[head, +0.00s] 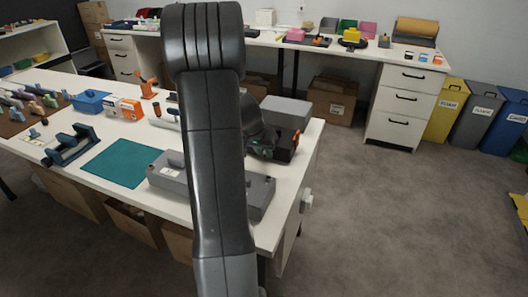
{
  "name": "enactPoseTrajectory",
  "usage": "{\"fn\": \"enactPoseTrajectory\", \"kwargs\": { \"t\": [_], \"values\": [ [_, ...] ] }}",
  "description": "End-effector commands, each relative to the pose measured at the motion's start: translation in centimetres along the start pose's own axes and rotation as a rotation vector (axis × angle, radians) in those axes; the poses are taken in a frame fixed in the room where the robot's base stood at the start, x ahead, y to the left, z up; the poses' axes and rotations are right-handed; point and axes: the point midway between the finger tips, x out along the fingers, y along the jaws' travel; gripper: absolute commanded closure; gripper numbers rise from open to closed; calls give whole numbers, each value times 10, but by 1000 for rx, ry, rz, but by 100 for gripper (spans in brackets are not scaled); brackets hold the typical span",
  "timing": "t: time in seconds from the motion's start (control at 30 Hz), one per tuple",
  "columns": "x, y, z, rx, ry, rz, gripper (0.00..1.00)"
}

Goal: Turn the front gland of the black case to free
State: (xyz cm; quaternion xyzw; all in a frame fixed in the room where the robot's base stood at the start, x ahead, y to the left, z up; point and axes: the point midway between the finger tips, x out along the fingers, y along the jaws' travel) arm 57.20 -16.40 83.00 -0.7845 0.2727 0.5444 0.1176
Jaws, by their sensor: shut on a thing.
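The black case (286,151) sits on the white table near its right edge, partly hidden behind my arm and gripper. A small orange patch shows at its right side. My gripper (262,150) is at the front left of the black case, against it in this view. It is shut on the front gland, which is too small and covered to make out. The gland's turn angle cannot be told.
A grey box (286,111) stands behind the black case. A grey case (258,196) lies in front, partly behind my arm. A teal mat (118,163), a blue clamp-like stand (70,145) and an orange-white box (125,108) are to the left.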

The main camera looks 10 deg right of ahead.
Motion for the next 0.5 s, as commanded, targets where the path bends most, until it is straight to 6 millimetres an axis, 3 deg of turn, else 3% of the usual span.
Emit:
{"fn": "enactPoseTrajectory", "kwargs": {
  "t": [0.5],
  "values": [
    [6, -9, 2, -113, 3, 265, 100]
  ]
}}
